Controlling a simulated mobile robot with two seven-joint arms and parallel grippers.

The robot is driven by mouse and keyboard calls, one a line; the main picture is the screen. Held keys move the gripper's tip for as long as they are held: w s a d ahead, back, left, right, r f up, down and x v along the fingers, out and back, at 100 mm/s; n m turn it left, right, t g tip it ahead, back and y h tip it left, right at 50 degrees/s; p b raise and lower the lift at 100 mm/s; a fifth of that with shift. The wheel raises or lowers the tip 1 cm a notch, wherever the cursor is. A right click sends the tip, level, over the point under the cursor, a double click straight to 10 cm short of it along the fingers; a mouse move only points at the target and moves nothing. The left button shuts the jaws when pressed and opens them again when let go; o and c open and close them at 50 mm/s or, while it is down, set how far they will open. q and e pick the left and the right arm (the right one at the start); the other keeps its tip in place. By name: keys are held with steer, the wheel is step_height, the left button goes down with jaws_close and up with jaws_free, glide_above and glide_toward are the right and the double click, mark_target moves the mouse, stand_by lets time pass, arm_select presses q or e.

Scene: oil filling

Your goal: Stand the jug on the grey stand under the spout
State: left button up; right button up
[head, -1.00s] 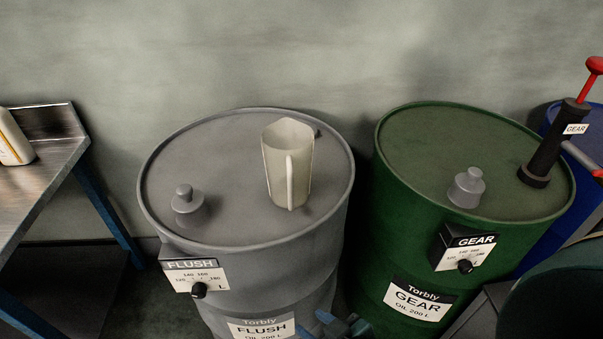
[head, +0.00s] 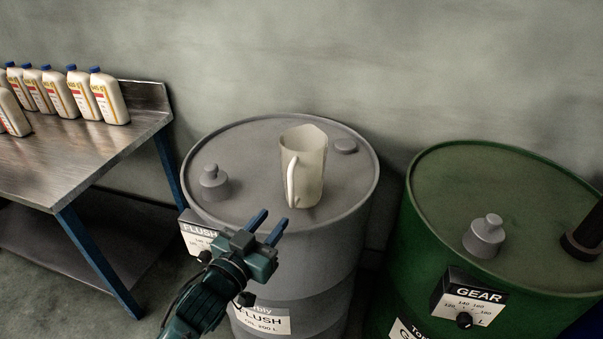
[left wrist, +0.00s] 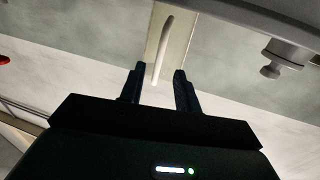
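The jug (head: 308,168) is a cream, open-topped pitcher standing upright on the lid of the grey FLUSH drum (head: 250,140). Its handle faces the front left. My left gripper (head: 267,227) is open and empty, just in front of the jug and below its height in the picture, with blue fingertips pointing towards it. In the left wrist view the jug (left wrist: 181,42) and its handle show beyond and between the two open fingers (left wrist: 158,88), apart from them. My right gripper is not in view. I see neither a grey stand nor a spout.
Capped bungs rise from the FLUSH drum (head: 213,182) and the green GEAR drum (head: 484,237). A black pump (head: 583,240) stands at the right edge. A steel bench (head: 85,150) with several white bottles (head: 108,97) is at the left.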

mark_target(290, 197)
arm_select(q)
steer(key=x, duration=0.3)
steer(key=shift+d, duration=0.2)
steer(key=shift+a+p+x, duration=0.1)
steer(key=shift+p+x, duration=0.1)
steer(key=shift+x, duration=1.35)
steer(key=shift+a+p+x, duration=0.15)
steer(key=shift+x, duration=1.4)
steer(key=shift+w, duration=0.15)
steer(key=shift+c, duration=0.5)
jaws_close()
